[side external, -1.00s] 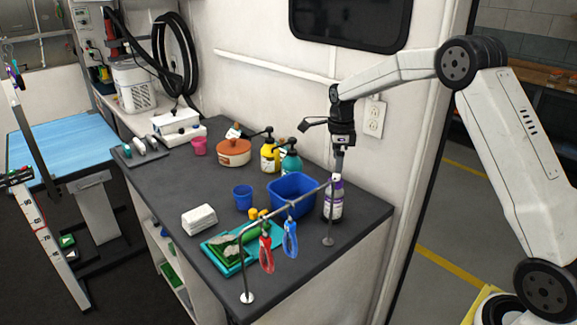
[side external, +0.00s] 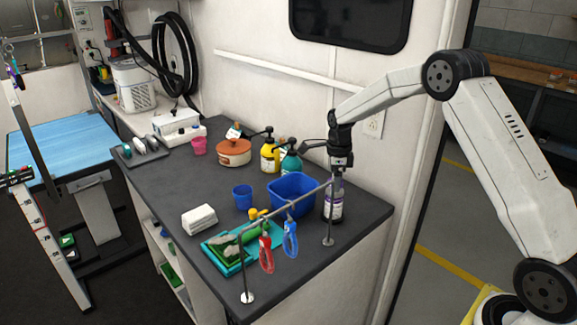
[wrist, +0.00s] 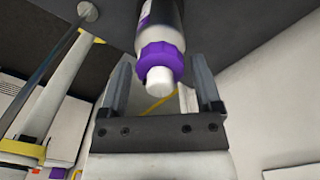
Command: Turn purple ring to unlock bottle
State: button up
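The bottle (side external: 333,208) stands upright on the dark counter, right of the blue basin, with a purple-and-white label. Its purple ring (wrist: 161,58) and white cap (wrist: 159,82) show clearly in the wrist view. In the side external view, my gripper hides most of the bottle's top. My gripper (wrist: 157,65) is open, pointing down over the bottle. One finger is on each side of the bottle top, with the ring near the fingertips. In the wrist view, gaps show between both fingers and the ring.
The blue basin (side external: 278,202) is left of the bottle. Pump bottles (side external: 268,157) stand behind.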

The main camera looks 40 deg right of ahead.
jog(key=c, duration=0.9)
jog(key=shift+c, duration=0.2)
jog(key=shift+n, duration=0.4)
jog(key=n, duration=1.7)
jog(key=shift+r, duration=0.1)
